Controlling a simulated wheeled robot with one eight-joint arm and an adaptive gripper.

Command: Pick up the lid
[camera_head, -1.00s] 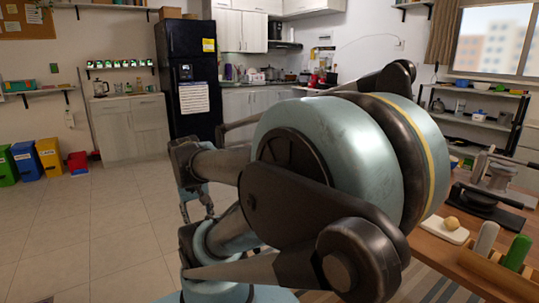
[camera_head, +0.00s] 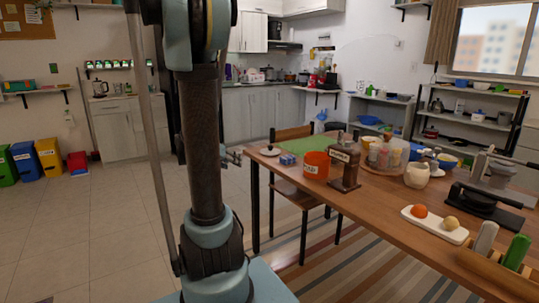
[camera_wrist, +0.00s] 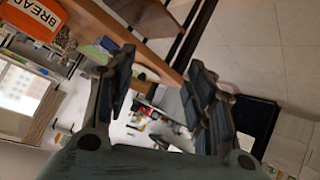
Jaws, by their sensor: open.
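A pale round lid with a dark knob (camera_head: 270,150) lies flat on the near left end of the wooden table in the head view. In the wrist view, a small pale disc with a dark spot, apparently the lid (camera_wrist: 148,74), shows between my fingers near the table edge. My gripper (camera_wrist: 162,68) is open and empty, its two fingers spread wide. In the head view my gripper (camera_head: 233,156) shows partly, left of the table end and apart from the lid; my arm hides the rest.
The orange BREAD container (camera_head: 316,165), a blue box (camera_head: 287,160) and a brown wooden dispenser (camera_head: 345,167) stand near the lid. The wooden table (camera_head: 385,204) holds jars, bowls and a white board. A chair (camera_head: 296,197) is tucked beneath it. Floor at left is clear.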

